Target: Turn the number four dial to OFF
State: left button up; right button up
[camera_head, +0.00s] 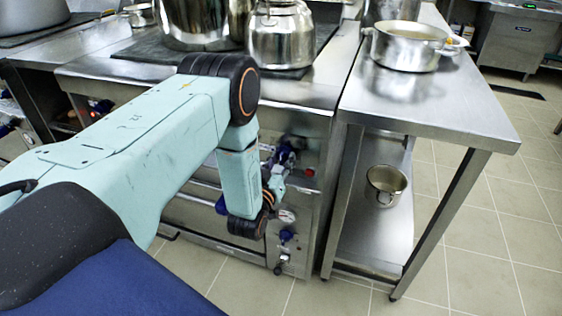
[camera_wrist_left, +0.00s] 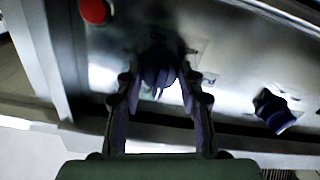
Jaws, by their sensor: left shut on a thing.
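My left gripper (camera_head: 284,158) is at the front panel of the stove, near the panel's right end. In the left wrist view its two fingers (camera_wrist_left: 158,88) stand on either side of a dark blue dial (camera_wrist_left: 158,66) and are shut on it. In the head view this dial is mostly hidden by the gripper. A second dark blue dial (camera_wrist_left: 273,110) is on the panel to the right in the wrist view. I cannot read any number or the OFF mark. My right gripper is not in view.
A red button (camera_head: 310,172) is beside the gripper; it also shows in the wrist view (camera_wrist_left: 95,11). A lower blue knob (camera_head: 286,235) sits below a gauge (camera_head: 287,215). A kettle (camera_head: 281,38) stands above. A steel side table (camera_head: 440,100) is at the right.

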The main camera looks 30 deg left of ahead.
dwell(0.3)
pick_arm(q)
jog(key=o, duration=1.2)
jog(key=v, duration=1.2)
